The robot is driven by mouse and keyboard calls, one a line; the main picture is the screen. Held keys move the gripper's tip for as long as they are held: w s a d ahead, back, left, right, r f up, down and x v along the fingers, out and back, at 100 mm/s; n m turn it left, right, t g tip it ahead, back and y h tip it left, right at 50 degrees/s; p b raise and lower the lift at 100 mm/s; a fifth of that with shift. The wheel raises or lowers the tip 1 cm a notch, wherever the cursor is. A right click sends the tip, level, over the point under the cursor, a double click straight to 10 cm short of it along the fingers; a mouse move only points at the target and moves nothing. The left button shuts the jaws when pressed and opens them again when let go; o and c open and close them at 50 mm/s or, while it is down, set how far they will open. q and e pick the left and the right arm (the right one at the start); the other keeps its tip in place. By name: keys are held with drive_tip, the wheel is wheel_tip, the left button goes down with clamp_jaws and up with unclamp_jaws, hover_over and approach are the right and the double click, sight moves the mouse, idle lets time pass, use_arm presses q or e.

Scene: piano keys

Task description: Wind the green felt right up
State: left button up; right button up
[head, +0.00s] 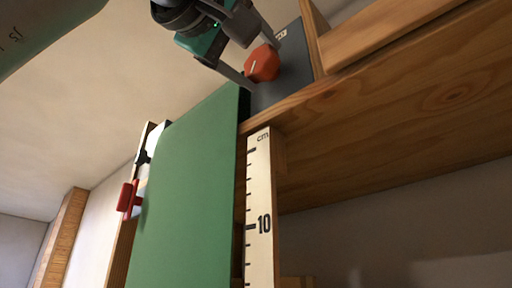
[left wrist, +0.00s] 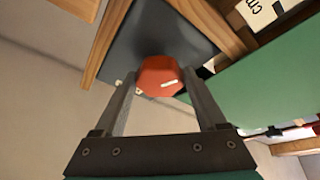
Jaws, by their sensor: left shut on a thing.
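The green felt (head: 188,195) hangs as a long flat sheet in the head view, from beside the dark panel down past the lower edge. It also shows at the right of the left wrist view (left wrist: 275,85). An orange-red faceted knob (head: 262,64) with a white mark sits in front of the dark panel (head: 290,75). My left gripper (head: 260,66) is shut on this knob, with one finger on each side; the knob is between the fingertips in the left wrist view (left wrist: 160,76). My right gripper is not in view.
A pale ruler (head: 259,200) marked "cm" and "10" stands upright along the felt's right edge. A wooden beam (head: 410,110) runs to the upper right. A red clamp-like piece (head: 128,198) is left of the felt. Open room lies at the far left.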

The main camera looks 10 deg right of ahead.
use_arm(q)
drive_tip(key=o, duration=1.3)
drive_tip(key=b+v, duration=0.5)
drive_tip(key=v, duration=1)
drive_tip(key=shift+a+f, duration=0.1)
